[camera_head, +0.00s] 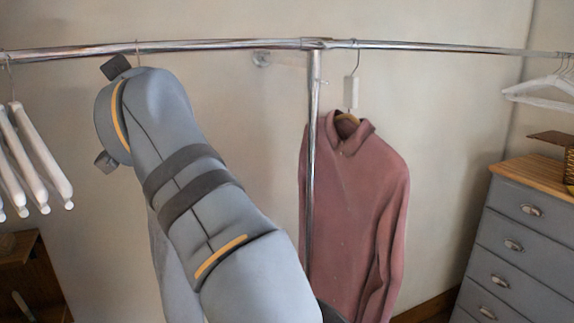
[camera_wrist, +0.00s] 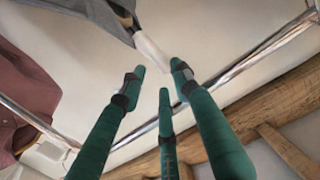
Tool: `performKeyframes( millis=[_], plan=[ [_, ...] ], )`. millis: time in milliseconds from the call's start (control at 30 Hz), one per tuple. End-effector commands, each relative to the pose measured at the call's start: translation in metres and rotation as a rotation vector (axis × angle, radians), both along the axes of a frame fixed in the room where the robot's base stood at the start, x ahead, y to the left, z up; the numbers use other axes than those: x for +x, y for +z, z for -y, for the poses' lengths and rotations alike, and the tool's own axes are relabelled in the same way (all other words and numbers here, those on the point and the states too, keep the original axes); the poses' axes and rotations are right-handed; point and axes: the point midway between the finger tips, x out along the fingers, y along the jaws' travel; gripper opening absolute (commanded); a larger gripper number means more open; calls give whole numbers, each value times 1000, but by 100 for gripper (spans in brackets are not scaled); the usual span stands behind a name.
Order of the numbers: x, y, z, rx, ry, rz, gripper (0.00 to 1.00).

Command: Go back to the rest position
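My gripper (camera_wrist: 160,78) shows in the wrist view with three green fingers spread apart, nothing visibly clamped between them. Just beyond the fingertips is a white block (camera_wrist: 152,52) on a hanger, with a grey garment (camera_wrist: 72,8) beside it at the top. I cannot tell whether a fingertip touches the block. Part of a grey garment (camera_head: 172,265) shows behind the arm.
A metal rail (camera_head: 210,45) crosses the head view, with an upright post (camera_head: 314,140). A pink shirt (camera_head: 350,210) hangs right of the post. White hangers (camera_head: 35,155) hang left, another (camera_head: 545,90) right. A grey dresser (camera_head: 520,240) stands at right.

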Motion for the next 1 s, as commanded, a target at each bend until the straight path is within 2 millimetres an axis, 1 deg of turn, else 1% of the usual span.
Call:
performKeyframes(
  millis=[33, 200, 367, 767, 867, 1000],
  plan=[
    [8, 2, -3, -2, -1, -1, 31],
    [25, -1, -11, -1, -1, -1, 31],
    [32, -3, -14, 1, -1, 0, 31],
    [30, -3, -14, 1, 0, 0, 31],
    [26, -3, -12, 2, 1, 1, 31],
    [14, -3, -7, 3, 2, 2, 31]
  ],
)
